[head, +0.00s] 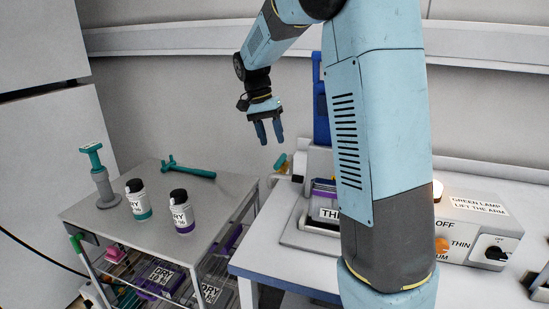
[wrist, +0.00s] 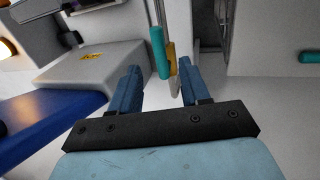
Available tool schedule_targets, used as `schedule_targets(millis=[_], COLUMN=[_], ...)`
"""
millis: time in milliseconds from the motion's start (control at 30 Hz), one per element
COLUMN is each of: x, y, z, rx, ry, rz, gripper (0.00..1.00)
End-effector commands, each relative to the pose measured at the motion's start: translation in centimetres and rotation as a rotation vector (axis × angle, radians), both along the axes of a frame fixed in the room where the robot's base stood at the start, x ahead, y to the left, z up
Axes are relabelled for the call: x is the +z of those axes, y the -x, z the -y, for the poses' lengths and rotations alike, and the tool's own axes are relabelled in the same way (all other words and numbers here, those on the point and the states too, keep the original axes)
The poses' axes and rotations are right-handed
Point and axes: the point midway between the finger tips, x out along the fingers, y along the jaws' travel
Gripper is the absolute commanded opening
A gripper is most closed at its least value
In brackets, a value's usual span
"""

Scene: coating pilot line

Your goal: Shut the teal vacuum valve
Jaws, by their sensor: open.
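A teal lever, which looks like the vacuum valve's handle, shows in the head view (head: 281,162) at the left edge of the bench, low and right of my gripper (head: 268,131). In the wrist view the teal lever (wrist: 158,52) stands lengthwise beside a yellow-orange part (wrist: 171,68), between and beyond the tips of my gripper (wrist: 160,70). My gripper is open and empty, pointing down, and seems apart from the lever. The valve's body and pipe are mostly hidden.
A grey cart (head: 160,215) at left carries a teal T-handled tool (head: 96,158), two labelled bottles (head: 138,199) (head: 181,211) and a teal wrench-like tool (head: 188,168). The bench (head: 285,262) holds a machine and a control box (head: 478,240). A blue upright (head: 321,105) stands behind.

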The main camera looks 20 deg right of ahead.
Motion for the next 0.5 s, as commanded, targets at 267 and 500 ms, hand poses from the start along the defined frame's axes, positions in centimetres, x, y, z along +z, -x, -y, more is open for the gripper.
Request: schedule_targets(millis=[267, 500], x=[-4.5, -6.5], y=[0.8, 1.1], z=[1.0, 1.5], rx=[0.000, 0.000], ry=[0.000, 0.001], rz=[-0.001, -0.001], gripper=[0.46, 0.46])
